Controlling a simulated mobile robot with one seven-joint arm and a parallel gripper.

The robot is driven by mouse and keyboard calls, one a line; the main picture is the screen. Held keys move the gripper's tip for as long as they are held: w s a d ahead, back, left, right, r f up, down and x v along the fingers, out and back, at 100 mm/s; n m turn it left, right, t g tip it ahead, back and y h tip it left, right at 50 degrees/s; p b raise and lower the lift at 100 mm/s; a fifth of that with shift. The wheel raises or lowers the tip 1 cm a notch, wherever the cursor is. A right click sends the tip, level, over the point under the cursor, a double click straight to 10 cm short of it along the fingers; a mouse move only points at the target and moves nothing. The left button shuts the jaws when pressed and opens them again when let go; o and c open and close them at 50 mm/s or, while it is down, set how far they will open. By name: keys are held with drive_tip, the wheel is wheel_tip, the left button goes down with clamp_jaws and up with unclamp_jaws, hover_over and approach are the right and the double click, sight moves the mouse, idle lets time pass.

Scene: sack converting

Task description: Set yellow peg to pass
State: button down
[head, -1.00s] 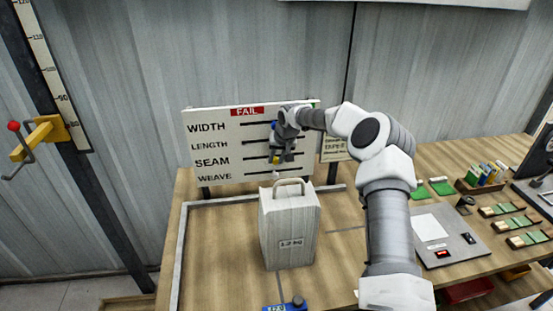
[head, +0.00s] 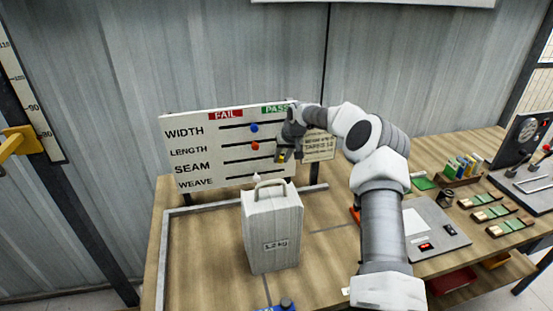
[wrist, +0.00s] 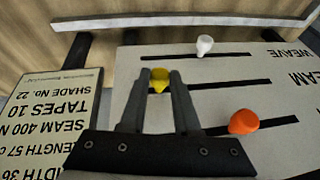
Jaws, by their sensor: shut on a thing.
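The white board (head: 215,185) stands at the back of the bench, with a red FAIL label (head: 226,115) and a green PASS label (head: 276,108) to its right. The yellow peg (head: 283,157) is at the right, PASS-side end of the SEAM slot. In the wrist view, which sees the board turned around, the yellow peg (wrist: 160,78) is at the left end of its slot. My gripper (head: 284,155) is shut on it, with the fingers on either side in the wrist view (wrist: 158,88).
The blue peg (head: 254,128), orange peg (head: 255,146) and white peg (wrist: 205,44) sit nearer mid-slot. A pale sack (head: 273,230) stands before the board. A spec card (head: 319,147) is just right of it.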

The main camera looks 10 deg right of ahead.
drive_tip(key=shift+d, duration=0.2)
drive_tip(key=c, duration=0.6)
unclamp_jaws()
drive_tip(key=shift+d, duration=0.1)
drive_tip(key=shift+s+r, duration=0.2)
drive_tip(key=shift+r, duration=0.3)
drive_tip(key=b+v, duration=0.2)
drive_tip(key=v, duration=1.4)
drive_tip(key=shift+s+r, duration=0.1)
drive_tip(key=shift+r, duration=0.05)
